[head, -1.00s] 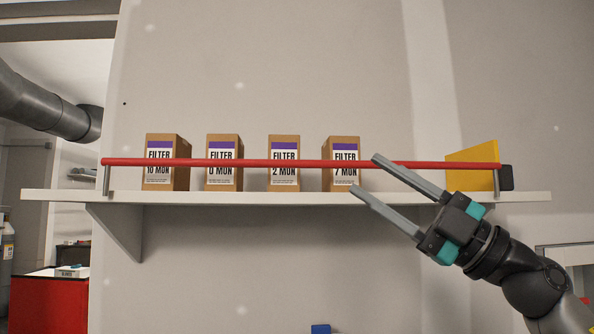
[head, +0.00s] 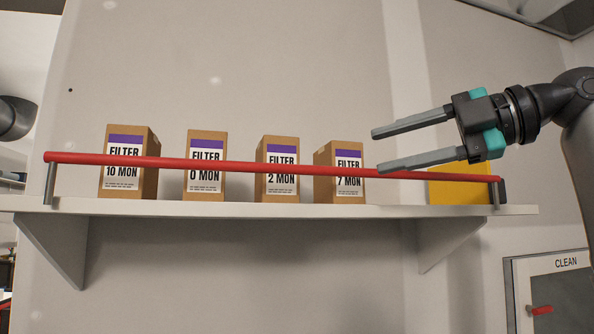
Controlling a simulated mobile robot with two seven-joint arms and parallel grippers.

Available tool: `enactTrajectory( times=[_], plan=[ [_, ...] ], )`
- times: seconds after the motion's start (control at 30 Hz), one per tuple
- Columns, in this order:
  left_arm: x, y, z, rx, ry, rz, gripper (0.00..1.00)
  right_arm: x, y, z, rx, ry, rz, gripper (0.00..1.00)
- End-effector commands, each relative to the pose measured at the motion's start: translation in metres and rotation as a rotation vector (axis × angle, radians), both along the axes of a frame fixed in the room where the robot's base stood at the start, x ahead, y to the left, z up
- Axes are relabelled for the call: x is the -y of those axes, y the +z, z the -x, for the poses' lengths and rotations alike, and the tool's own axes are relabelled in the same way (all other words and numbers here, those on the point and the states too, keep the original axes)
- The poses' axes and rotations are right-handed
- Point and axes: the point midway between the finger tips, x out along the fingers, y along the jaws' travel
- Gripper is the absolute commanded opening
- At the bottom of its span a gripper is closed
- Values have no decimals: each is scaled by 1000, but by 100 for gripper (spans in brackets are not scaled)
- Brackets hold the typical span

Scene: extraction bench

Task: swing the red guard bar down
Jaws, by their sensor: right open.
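The red guard bar (head: 225,165) runs across the front of the white shelf (head: 330,209), in front of the filter boxes. Its left end rests at a short grey post (head: 50,184), and its right end meets a dark mount (head: 502,189) at the shelf's right. My right gripper (head: 375,151) is open, with its fingers pointing left. Its lower finger overlaps the bar's right part in the picture; I cannot tell whether they touch. Nothing shows between the fingers. My left gripper is not in view.
Several brown filter boxes, such as the 10 MON box (head: 150,180) and the 7 MON box (head: 322,180), stand on the shelf behind the bar. A yellow piece (head: 460,191) stands at the right. A cabinet marked CLEAN (head: 562,285) is at lower right.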

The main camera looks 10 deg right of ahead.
Motion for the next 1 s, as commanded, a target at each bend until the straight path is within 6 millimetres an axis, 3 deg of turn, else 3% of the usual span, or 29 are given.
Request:
enactTrajectory(
  times=[0.2,0.53,0.73,1.0],
  plan=[
    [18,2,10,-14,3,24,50,-36,-7,-31,-1,7,1,50],
    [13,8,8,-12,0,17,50,-84,-15,-74,-1,7,0,50],
    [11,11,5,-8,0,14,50,-97,-18,-87,2,4,0,50],
    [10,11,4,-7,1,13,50,-99,-19,-90,2,3,0,50]
  ],
)
